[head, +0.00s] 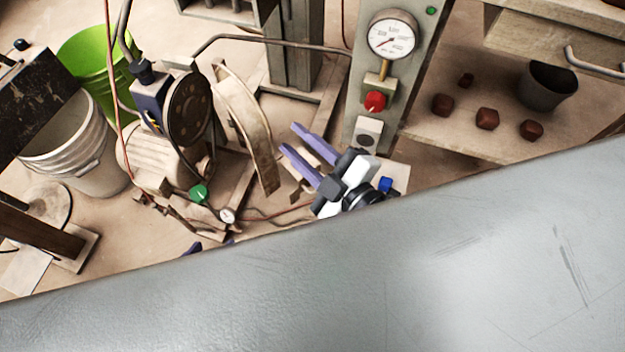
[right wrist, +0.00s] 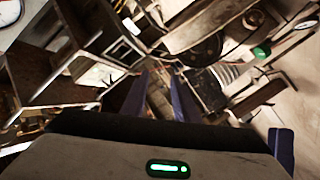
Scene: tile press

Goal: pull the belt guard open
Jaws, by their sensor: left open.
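The belt guard (head: 245,115) is a curved, worn beige strip in the head view. It stands just right of the dark round pulley (head: 189,108), whose face is exposed, with a gap between them. My right gripper (head: 290,138) is to the right of the guard, its two purple fingers apart and nothing seen between them. The fingers also show apart in the right wrist view (right wrist: 158,95). I cannot tell from these views whether either finger touches the guard. Only the purple fingertips of my left gripper (head: 212,246) show, apart, low in the head view.
A large grey surface (head: 330,280) covers the lower head view and hides what lies behind it. A pillar with a gauge (head: 392,36) and red knob (head: 375,101) stands right of the guard. A green valve knob (head: 198,194) is below the pulley. Buckets (head: 75,150) stand left.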

